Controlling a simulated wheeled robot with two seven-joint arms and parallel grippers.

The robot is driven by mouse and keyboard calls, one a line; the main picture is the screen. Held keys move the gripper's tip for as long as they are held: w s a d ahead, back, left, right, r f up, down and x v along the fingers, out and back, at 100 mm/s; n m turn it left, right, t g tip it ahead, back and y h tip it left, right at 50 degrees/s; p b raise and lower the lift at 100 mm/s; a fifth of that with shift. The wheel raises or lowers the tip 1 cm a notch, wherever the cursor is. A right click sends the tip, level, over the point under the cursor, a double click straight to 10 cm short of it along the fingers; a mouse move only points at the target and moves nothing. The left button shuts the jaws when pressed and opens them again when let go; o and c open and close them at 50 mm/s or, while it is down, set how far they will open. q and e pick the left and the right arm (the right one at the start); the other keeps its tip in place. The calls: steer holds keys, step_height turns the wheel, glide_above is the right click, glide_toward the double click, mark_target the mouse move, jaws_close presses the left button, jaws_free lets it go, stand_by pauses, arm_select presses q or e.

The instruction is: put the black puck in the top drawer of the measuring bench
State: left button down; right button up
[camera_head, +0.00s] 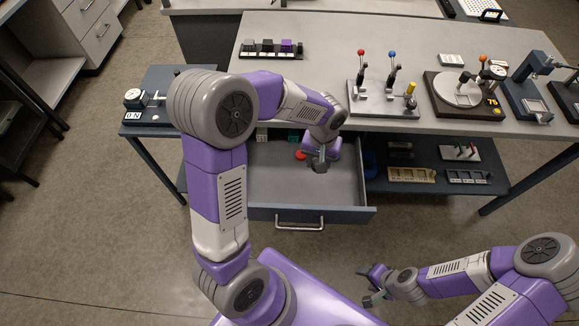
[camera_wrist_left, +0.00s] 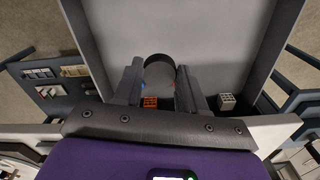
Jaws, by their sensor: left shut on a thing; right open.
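The top drawer (camera_head: 270,188) of the measuring bench (camera_head: 330,40) stands open in the head view. My left gripper (camera_head: 321,163) is over the drawer's inside. In the left wrist view its fingers (camera_wrist_left: 160,88) are shut on the black puck (camera_wrist_left: 158,70), with the drawer's grey floor (camera_wrist_left: 205,30) beyond it. I cannot tell whether the puck touches the floor. In the head view the puck is hard to tell from the gripper. My right gripper (camera_head: 370,284) is open and empty, low in front of the bench.
A red piece (camera_head: 300,155) and a teal piece (camera_head: 293,137) lie toward the drawer's back. In the left wrist view an orange lattice block (camera_wrist_left: 150,102) and a pale lattice cube (camera_wrist_left: 227,100) show near the fingers. The drawer's front part is clear. Instruments, including a round dial stand (camera_head: 462,90), crowd the bench top.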

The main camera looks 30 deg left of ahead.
mark_target(301, 181)
arm_select(q)
steer(key=a+f+n+b, duration=0.2)
steer(key=f+b, duration=0.1)
steer(key=f, duration=0.2)
steer(key=w+a+f+n+b, duration=0.1)
steer(key=a+f+n+b, duration=0.1)
steer(key=f, duration=0.4)
steer(key=a+f+n+b, duration=0.2)
steer(key=f+n+b, duration=0.2)
steer(key=f, duration=0.1)
steer(key=shift+w+f, duration=0.15)
steer(key=shift+f, duration=0.2)
steer(key=shift+r, duration=0.1)
steer(key=shift+f+b, duration=0.25)
steer(key=shift+b, duration=0.1)
steer(key=c, duration=0.6)
jaws_free()
steer(key=shift+r, duration=0.1)
steer(key=shift+c, duration=0.2)
